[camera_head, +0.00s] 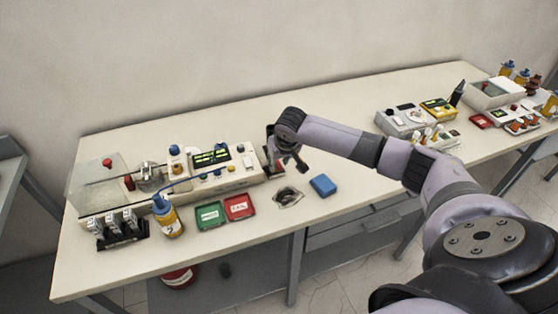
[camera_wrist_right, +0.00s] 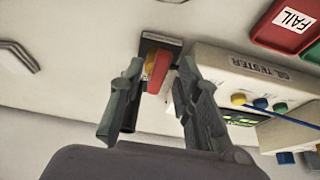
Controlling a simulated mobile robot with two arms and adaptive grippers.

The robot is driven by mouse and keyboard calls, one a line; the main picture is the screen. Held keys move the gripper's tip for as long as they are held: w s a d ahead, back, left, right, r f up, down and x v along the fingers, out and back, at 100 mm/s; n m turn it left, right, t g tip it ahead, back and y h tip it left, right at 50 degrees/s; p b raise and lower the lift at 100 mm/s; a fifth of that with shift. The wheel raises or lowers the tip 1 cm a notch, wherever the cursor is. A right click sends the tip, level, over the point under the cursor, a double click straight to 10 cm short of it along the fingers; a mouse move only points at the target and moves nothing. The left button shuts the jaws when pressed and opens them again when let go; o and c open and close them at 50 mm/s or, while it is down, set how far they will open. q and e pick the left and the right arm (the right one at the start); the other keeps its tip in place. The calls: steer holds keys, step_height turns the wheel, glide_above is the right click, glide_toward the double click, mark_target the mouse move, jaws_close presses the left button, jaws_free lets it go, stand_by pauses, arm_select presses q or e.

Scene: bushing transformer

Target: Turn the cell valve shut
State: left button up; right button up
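My right gripper (camera_head: 287,163) is at the right end of the white oil tester (camera_head: 235,179). In the right wrist view its fingers (camera_wrist_right: 161,75) are open, one on each side of a red and yellow handle (camera_wrist_right: 158,66) on a dark block. I cannot tell whether they touch it. In the head view the arm mostly hides this block (camera_head: 275,168). At the tester's left end is a clear cover (camera_head: 88,185) with a red knob (camera_head: 107,162); another red piece (camera_head: 128,182) is beside it. I cannot tell for certain which part is the cell valve. My left gripper is out of view.
A green tray (camera_head: 210,215), a red FAIL tray (camera_head: 239,207), a grey cloth (camera_head: 288,197) and a blue block (camera_head: 323,185) lie in front. An amber bottle (camera_head: 167,216) with a blue tube stands left. More instruments (camera_head: 403,119) stand right.

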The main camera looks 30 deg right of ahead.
jaws_close()
